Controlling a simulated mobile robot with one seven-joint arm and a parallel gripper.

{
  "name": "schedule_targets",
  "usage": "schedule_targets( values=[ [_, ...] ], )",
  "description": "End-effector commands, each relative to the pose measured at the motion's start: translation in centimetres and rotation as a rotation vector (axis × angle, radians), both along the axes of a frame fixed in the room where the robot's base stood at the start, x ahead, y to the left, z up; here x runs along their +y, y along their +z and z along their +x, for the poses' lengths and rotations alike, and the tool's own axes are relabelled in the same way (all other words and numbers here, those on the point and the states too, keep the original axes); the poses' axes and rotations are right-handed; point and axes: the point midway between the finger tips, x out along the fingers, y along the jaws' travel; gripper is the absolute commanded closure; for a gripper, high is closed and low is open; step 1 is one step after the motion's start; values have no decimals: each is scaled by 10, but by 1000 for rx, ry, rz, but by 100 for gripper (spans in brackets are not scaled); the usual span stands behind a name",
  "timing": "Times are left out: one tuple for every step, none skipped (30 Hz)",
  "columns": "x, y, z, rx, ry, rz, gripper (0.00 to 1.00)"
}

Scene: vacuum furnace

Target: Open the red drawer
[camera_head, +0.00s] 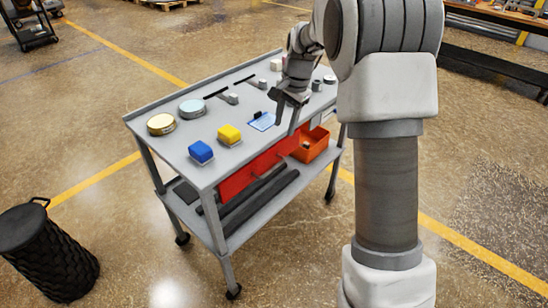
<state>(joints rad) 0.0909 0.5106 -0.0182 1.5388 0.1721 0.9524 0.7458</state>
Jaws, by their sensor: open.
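The red drawer (238,181) sits under the grey top of the wheeled cart (190,166), along its near long side. Its red front shows below the tabletop edge, and it looks shut. A small handle seems to show on the front, but it is too small to make out well. My gripper (287,125) points down near the cart's near edge, above and to the right of the drawer's middle. Its two fingers are apart with nothing seen between them. It appears clear of the drawer, though the exact gap cannot be told.
An orange bin (316,149) and dark bars (262,200) are below. A black basket (45,255) stands left. Floor in front is clear.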

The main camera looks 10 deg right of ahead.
Motion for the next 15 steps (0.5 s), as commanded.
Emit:
schedule_targets(
  values=[
    [0, -3, 1, 1, -2, 1, 55],
    [0, -5, 1, 2, -2, 1, 55],
    [1, -9, 2, 2, -2, 1, 55],
    [1, -13, 2, 2, -2, 1, 55],
    [2, -17, 3, 3, -2, 1, 55],
    [3, -24, 3, 4, -1, 1, 55],
    [3, -30, 4, 3, 0, 1, 55],
    [4, -36, 5, 3, 0, 1, 55],
    [5, -45, 6, 6, 0, 1, 55],
    [6, -51, 7, 5, 0, 2, 55],
    [7, -58, 8, 5, 0, 2, 55],
    [8, -67, 9, 6, 0, 1, 55],
    [8, -73, 11, 4, 0, 1, 55],
    [9, -80, 12, 5, 0, 0, 55],
    [10, -88, 13, 4, 0, 1, 55]
  ],
)
